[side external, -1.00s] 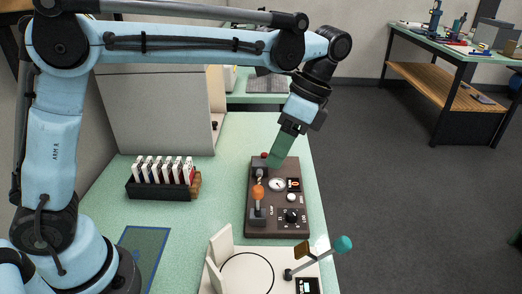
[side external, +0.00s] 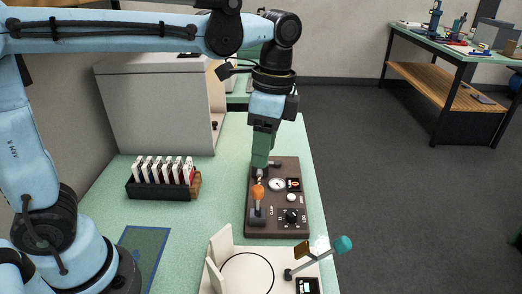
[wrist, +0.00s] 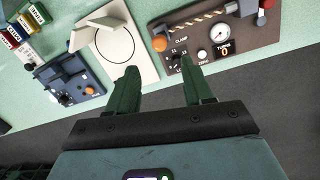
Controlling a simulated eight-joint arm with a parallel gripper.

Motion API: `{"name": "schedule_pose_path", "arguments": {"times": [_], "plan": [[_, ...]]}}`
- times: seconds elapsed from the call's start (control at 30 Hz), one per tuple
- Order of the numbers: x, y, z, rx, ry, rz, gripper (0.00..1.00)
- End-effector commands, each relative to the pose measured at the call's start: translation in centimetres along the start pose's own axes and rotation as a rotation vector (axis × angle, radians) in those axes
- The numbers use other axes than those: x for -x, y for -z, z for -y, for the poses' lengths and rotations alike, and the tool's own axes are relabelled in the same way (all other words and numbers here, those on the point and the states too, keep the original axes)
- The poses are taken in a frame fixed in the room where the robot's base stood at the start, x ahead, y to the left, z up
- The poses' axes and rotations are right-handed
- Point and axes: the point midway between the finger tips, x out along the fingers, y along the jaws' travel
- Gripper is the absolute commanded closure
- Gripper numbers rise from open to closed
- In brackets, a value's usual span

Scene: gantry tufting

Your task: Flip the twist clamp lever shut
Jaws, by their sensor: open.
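The brown twist tester panel (side external: 277,228) lies on the bench in the side view and also shows in the wrist view (wrist: 262,39). Its clamp lever has an orange knob (side external: 258,191) above a grey base at the panel's left side. In the wrist view the orange knob (wrist: 160,44) is at the panel's left end, near the clamp label. My gripper (side external: 260,166) points down over the panel's far end, beyond the orange knob and apart from it. In the wrist view its two green fingers (wrist: 158,68) are spread with nothing between them.
A gauge (side external: 277,184), a counter and a dial sit on the panel. A white plate (side external: 236,262) and a lever with a teal ball (side external: 344,243) stand nearer the camera. A black rack (side external: 160,190) of white cards is left. Bench between rack and panel is clear.

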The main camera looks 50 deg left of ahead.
Motion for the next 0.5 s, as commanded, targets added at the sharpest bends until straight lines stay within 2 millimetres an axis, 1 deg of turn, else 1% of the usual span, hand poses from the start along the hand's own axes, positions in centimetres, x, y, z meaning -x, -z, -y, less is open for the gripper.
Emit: {"name": "schedule_pose_path", "arguments": {"times": [0.03, 0.13, 0.33, 0.5], "plan": [[-0.2, -0.5, -0.3, 0.005, 0.016, -0.028, 0.49], [-0.5, -1.0, -0.6, 0.009, 0.041, -0.072, 0.49], [-1.0, -1.1, -0.7, 0.012, 0.059, -0.102, 0.49], [-2.7, -0.9, -0.6, 0.012, 0.059, -0.101, 0.49]]}}
